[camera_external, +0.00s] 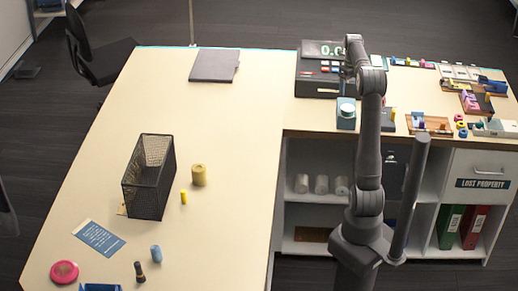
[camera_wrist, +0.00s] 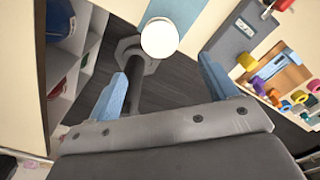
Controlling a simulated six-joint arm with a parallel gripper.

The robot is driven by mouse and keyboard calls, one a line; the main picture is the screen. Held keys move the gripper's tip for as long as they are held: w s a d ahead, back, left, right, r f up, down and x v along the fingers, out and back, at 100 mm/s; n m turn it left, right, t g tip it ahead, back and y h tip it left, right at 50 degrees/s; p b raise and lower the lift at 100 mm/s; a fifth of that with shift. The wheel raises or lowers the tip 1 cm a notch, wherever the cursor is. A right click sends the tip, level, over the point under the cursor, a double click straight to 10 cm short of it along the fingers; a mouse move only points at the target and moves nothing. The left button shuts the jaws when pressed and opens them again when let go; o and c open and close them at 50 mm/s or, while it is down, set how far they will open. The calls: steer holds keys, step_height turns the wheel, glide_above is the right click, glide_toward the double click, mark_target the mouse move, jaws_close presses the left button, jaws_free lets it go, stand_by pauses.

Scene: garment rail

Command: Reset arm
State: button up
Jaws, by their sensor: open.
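My gripper (camera_wrist: 165,88) shows in the wrist view with its two blue fingers spread wide apart. Nothing is held between the fingers. In the external view my arm stands upright at the right of the counter, its upper end bent over near the black device with a digital readout (camera_external: 322,48). The gripper there is small and partly hidden behind my arm, so its fingers are not clear. A teal box (camera_external: 346,114) stands on the counter just below and left of the arm's upper end.
Several small coloured items crowd the right counter around a wooden tray (camera_external: 429,124). Shelves with a red binder (camera_external: 473,227) lie below.

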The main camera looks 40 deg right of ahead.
mark_target(348, 108)
step_height(348, 108, up, 2)
steer(key=shift+r, duration=0.1)
stand_by(0.4)
step_height(348, 108, down, 13)
steer(key=shift+r, duration=2.4)
